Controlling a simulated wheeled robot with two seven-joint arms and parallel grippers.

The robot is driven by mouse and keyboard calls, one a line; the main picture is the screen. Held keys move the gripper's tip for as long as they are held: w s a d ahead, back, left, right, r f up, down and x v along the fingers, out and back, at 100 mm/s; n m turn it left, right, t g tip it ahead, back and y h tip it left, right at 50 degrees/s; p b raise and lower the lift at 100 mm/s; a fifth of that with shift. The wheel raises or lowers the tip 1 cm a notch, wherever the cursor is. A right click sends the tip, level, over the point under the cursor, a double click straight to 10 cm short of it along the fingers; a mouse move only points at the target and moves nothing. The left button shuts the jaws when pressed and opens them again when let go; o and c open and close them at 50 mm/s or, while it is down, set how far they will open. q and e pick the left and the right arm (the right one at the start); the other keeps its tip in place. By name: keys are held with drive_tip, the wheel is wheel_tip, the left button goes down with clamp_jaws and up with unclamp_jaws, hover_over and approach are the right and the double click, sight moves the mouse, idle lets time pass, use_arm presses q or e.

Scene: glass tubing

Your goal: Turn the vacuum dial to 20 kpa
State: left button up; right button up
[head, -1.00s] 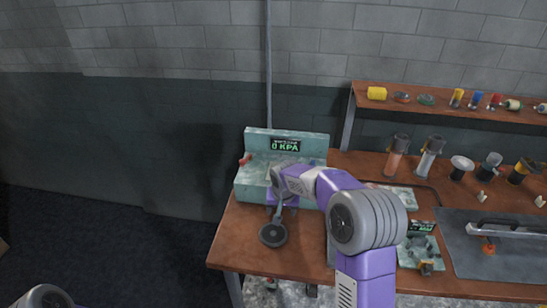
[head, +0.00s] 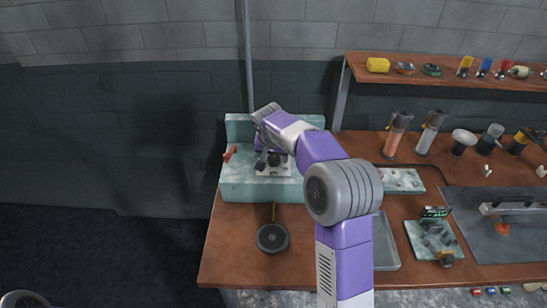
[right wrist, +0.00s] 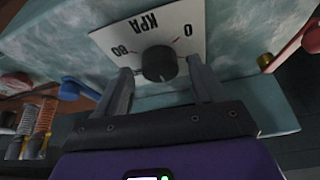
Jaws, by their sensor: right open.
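The vacuum dial is a round black knob (right wrist: 159,63) on a white plate (right wrist: 118,38) marked KPA, with 0 at one end of its scale; the lettering is upside down in the right wrist view. The plate sits on the pale green vacuum unit (head: 240,185). My right gripper (right wrist: 160,68) is open, one finger on each side of the knob; whether they touch it I cannot tell. In the head view my right gripper (head: 268,158) is over the plate. The unit's digital display is hidden behind my right arm. My left gripper is out of view.
A red lever (head: 229,153) is on the unit's left. A round dark disc (head: 271,238) lies on the wooden table (head: 225,262) in front. A grey tray (head: 386,245) and burners (head: 397,135) are to the right, below a shelf (head: 440,82).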

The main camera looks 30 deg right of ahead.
drive_tip(key=shift+f, duration=0.2)
drive_tip(key=shift+w, duration=0.1)
drive_tip(key=shift+c, duration=0.3)
drive_tip(key=c, duration=1)
drive_tip(key=shift+r+n, duration=0.1)
drive_tip(key=shift+n, duration=0.2)
